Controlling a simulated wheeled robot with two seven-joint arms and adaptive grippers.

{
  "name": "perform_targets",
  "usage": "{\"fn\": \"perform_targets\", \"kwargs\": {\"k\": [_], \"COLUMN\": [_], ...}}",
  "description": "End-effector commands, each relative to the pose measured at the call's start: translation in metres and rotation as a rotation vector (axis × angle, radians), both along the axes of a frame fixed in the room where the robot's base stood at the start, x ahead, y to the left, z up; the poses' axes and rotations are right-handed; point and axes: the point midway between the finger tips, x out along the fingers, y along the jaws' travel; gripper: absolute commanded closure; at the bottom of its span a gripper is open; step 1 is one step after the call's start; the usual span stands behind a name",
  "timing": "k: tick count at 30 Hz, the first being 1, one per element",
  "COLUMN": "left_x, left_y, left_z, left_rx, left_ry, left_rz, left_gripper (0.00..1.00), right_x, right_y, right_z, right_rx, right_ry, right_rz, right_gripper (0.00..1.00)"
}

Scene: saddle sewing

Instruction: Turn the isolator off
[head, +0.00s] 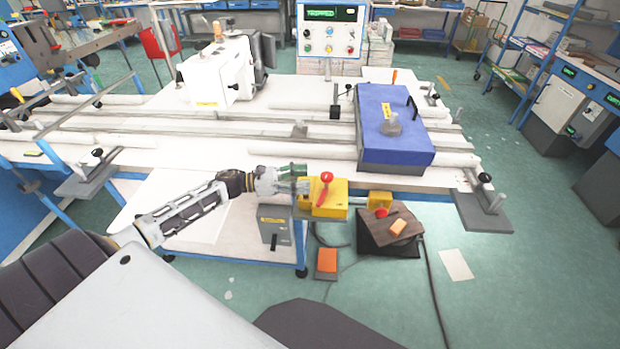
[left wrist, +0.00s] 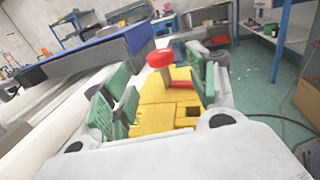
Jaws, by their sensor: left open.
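The isolator is a yellow box (head: 325,203) with a red handle (head: 325,186), mounted at the front edge of the worktable. The handle stands up, leaning slightly, with a rounded red top. My left gripper (head: 302,184) reaches in from the left and is open beside the handle. In the left wrist view, the red handle (left wrist: 160,60) rises beyond and between the green-padded fingers (left wrist: 158,103), above the yellow box (left wrist: 165,115). I cannot tell whether a finger touches the handle. My right gripper is not in view.
A second yellow box (head: 380,199) with a red button (head: 381,212) sits lower right near a dark pedal stand (head: 372,235). A grey box (head: 277,231) hangs below my left gripper. The worktable (head: 290,150) carries a blue block (head: 385,115) and a white machine (head: 217,75).

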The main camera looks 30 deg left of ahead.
Motion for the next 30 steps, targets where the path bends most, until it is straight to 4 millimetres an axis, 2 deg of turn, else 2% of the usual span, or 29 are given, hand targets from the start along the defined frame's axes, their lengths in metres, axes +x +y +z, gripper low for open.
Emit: {"fn": "perform_targets", "kwargs": {"k": [12, 25, 26, 30], "left_x": [-0.021, -0.023, -0.023, -0.023], "left_y": [0.029, 0.033, 0.033, 0.033], "left_z": [-0.001, 0.000, 0.000, 0.001], "left_rx": [0.002, 0.001, 0.001, 0.001], "left_ry": [0.001, 0.000, 0.000, 0.000], "left_rz": [0.000, 0.000, 0.000, 0.000], "left_gripper": [0.42, 0.42, 0.43, 0.61], "right_x": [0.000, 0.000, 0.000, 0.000], "right_y": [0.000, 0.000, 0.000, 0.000], "right_z": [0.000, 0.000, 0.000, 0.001], "right_rx": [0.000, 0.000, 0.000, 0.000], "right_ry": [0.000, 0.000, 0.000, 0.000], "right_rz": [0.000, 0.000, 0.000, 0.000], "right_gripper": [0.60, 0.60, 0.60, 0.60]}}
